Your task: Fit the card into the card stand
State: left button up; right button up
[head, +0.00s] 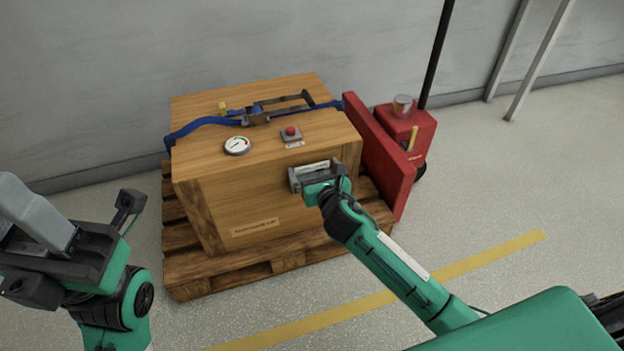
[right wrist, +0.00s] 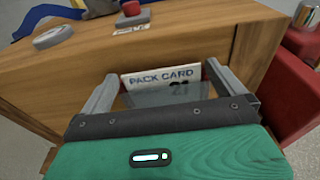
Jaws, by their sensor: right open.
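A white card (right wrist: 165,76) printed "PACK CARD" stands upright at the front face of the wooden crate in the right wrist view. Its lower part is behind a grey, see-through panel (right wrist: 150,98), which looks like the card stand. The card's top edge also shows as a pale strip (head: 313,167) in the head view. My right gripper (head: 318,174) is open at the crate's upper front, with one finger on each side of the card and gaps between. The card's bottom edge is hidden by the gripper body. My left gripper (head: 80,248) is open and empty, away from the crate.
The wooden crate (head: 205,200) sits on a pallet (head: 250,276). On its top are a dial gauge (head: 237,145), a red button (head: 291,133) and a blue strap (head: 200,125) with a buckle. A red pallet truck (head: 378,150) stands close at the right. The front floor is clear.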

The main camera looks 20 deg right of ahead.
jog(key=c, duration=0.7)
